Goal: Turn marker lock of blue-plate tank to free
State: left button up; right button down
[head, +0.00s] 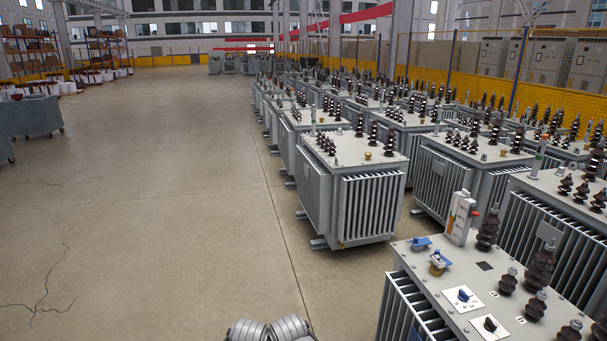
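The nearest grey tank (422,283) stands at the bottom right, cut off by the frame edge. A small patch of blue (415,334) shows on its finned side at the bottom edge; it may be the blue plate. On its lid are a white plate with a blue knob (464,295) and a white plate with a black knob (490,324). Which of these is the marker lock, and its setting, I cannot tell. A blue fitting (420,243) and a brass-and-blue fitting (438,262) sit at the lid's far left corner.
A white upright box (460,218) with coloured marks and dark ribbed bushings (540,266) rise from the same lid. Rows of similar tanks (352,190) stand behind. The concrete floor (150,220) at left is open, with cracks. Grey carts (33,115) stand far left.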

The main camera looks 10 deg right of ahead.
aim_at(465, 193)
jog(key=i+j, duration=0.1)
jog(key=i, duration=0.7)
jog(key=i+j, duration=0.1)
jog(key=i, duration=0.7)
jog(key=i+j+z, duration=0.15)
jog(key=i+z, duration=0.25)
jog(key=i, duration=0.35)
jog(key=i+z, duration=0.2)
jog(key=z, duration=0.2)
jog(key=i+z, duration=0.2)
jog(key=z, duration=0.2)
jog(key=i+j+z, duration=0.15)
jog(key=z, duration=0.25)
jog(key=i+z, duration=0.2)
jog(key=z, duration=0.25)
jog(key=i+j+z, duration=0.1)
jog(key=z, duration=0.3)
jog(key=i+j+z, duration=0.15)
jog(key=i+z, duration=0.15)
jog(key=z, duration=0.15)
jog(key=i+j+z, duration=0.15)
jog(key=z, duration=0.3)
jog(key=j, duration=0.1)
